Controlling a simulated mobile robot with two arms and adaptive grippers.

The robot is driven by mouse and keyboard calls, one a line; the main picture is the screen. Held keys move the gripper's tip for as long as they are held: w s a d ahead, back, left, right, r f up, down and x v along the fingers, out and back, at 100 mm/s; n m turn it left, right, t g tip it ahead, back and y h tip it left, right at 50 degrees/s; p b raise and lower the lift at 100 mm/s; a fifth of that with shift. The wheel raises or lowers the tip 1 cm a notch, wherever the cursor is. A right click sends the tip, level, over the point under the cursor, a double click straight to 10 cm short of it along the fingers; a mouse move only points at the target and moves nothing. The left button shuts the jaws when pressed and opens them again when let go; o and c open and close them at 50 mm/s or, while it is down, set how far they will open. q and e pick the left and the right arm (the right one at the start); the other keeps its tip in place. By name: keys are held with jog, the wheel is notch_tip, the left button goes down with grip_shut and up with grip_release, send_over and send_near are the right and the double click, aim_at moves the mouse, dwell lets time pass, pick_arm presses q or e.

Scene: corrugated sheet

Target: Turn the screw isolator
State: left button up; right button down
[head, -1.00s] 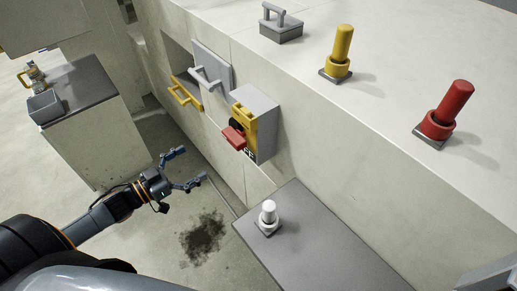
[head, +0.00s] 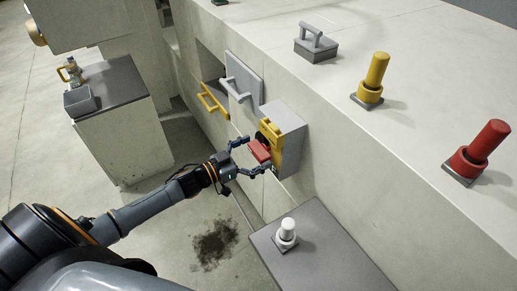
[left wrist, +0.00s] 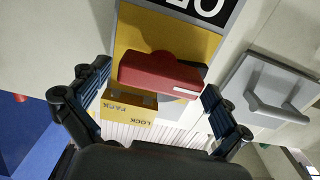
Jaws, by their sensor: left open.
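The screw isolator is a grey box (head: 291,137) with a yellow front (left wrist: 135,40) and a red handle (head: 259,150), fixed on the side wall. In the left wrist view the red handle (left wrist: 163,75) lies crosswise over the yellow plate, above a yellow piece (left wrist: 130,103) marked LOCK. My left gripper (head: 255,155) is open at the isolator, its fingers on either side of the red handle. In the left wrist view the fingers (left wrist: 152,92) stand apart from the handle's ends, with gaps visible. My right gripper is not in view.
A grey hatch door (head: 243,77) and a yellow handle (head: 211,101) are on the wall left of the isolator. A grey ledge (head: 330,255) with a white knob (head: 287,234) stands below right. Red (head: 481,150) and yellow (head: 371,80) posts stand on top.

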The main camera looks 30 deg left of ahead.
pick_arm(q)
jog(key=shift+w+d, duration=0.2)
jog(key=shift+w, duration=0.1)
jog(key=shift+c, duration=0.6)
jog(key=c, duration=1)
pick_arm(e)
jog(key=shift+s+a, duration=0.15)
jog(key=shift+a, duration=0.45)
